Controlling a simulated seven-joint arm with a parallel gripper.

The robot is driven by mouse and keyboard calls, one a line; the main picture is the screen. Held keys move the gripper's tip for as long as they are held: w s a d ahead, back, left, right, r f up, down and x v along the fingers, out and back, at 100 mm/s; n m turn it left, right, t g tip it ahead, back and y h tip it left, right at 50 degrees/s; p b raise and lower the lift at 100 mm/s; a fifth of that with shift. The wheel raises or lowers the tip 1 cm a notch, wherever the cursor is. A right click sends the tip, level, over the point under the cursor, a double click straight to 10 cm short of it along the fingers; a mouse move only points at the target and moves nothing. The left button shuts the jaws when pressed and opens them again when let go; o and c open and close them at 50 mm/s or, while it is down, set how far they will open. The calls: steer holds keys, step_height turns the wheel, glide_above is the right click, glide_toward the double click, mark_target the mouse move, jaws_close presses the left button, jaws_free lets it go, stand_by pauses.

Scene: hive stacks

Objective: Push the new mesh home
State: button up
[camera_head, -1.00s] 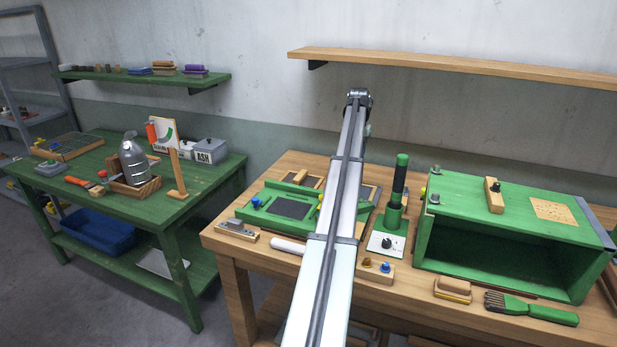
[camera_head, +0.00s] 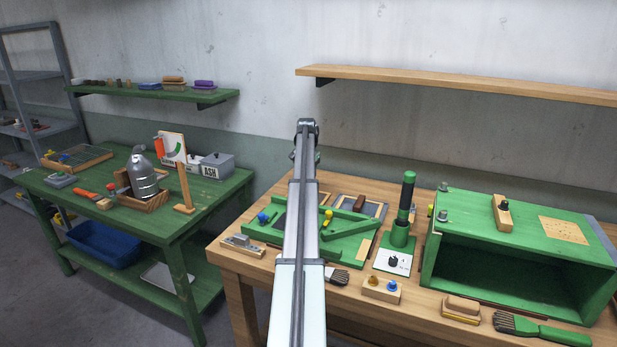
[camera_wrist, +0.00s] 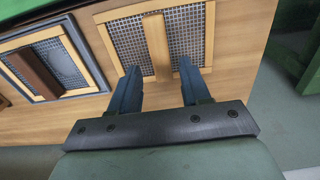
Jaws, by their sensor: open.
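In the wrist view, a light wooden frame with grey wire mesh (camera_wrist: 186,33) lies on the wooden bench, with a wooden bar (camera_wrist: 157,47) across its middle. My gripper (camera_wrist: 157,70) is open and empty, its two blue fingers at the frame's near edge, one on each side of the bar. I cannot tell whether they touch it. A second framed mesh (camera_wrist: 72,68) with a dark brown block (camera_wrist: 33,73) on it lies to the left. In the head view, the brown block (camera_head: 360,202) shows behind a green fixture (camera_head: 345,238); my arm hides part of the fixture, and my gripper is not visible.
A green open-fronted box (camera_head: 520,225) stands right on the bench. A green cylinder (camera_head: 404,210), a knobbed wooden block (camera_head: 381,289) and brushes (camera_head: 540,331) crowd the front and middle. A wooden shelf (camera_head: 450,88) hangs above; a green table (camera_head: 150,210) stands left.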

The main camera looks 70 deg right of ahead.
steer(key=shift+f, duration=3.35)
steer(key=shift+c, duration=0.4)
steer(key=shift+a+f, duration=0.1)
steer(key=shift+f, duration=0.05)
jaws_close()
steer(key=shift+r, duration=3.15)
